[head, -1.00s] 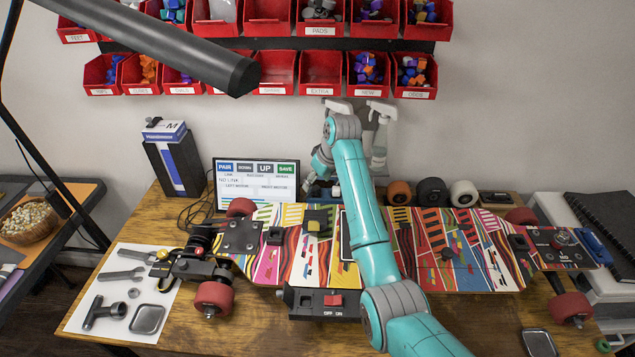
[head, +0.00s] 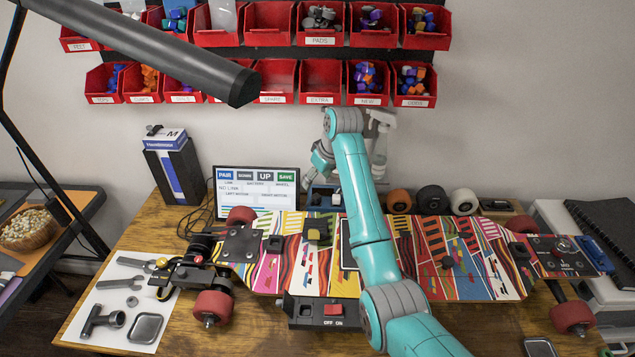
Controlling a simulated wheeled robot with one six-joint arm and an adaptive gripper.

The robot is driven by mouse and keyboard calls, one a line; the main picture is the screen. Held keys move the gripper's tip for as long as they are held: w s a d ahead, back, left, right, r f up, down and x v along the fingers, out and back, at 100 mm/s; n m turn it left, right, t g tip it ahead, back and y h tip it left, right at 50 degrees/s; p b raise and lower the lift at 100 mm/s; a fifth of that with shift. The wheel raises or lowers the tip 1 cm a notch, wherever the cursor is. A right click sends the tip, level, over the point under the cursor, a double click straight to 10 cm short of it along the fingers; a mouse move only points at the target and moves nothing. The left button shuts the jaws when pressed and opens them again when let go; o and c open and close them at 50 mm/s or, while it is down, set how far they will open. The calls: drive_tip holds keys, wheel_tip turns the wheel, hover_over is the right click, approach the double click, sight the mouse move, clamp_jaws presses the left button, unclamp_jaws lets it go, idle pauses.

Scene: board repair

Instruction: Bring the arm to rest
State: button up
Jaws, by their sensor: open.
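My teal and grey arm reaches from the bottom right up over the middle of the skateboard (head: 480,262). My gripper (head: 322,172) is small and partly hidden behind the arm's wrist, above the bench's back edge beside the screen (head: 257,190). It looks open, and I see nothing held in it. The board lies upside down across the bench with its colourful underside up and its wheels (head: 213,306) at the ends. A box with a red switch (head: 333,310) sits at the board's near edge.
Red parts bins (head: 320,84) hang on the wall behind. A black lamp arm (head: 160,55) crosses the upper left. Tools lie on a white sheet (head: 100,340) at the left.

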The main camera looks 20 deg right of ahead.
drive_tip(key=shift+r, duration=1.4)
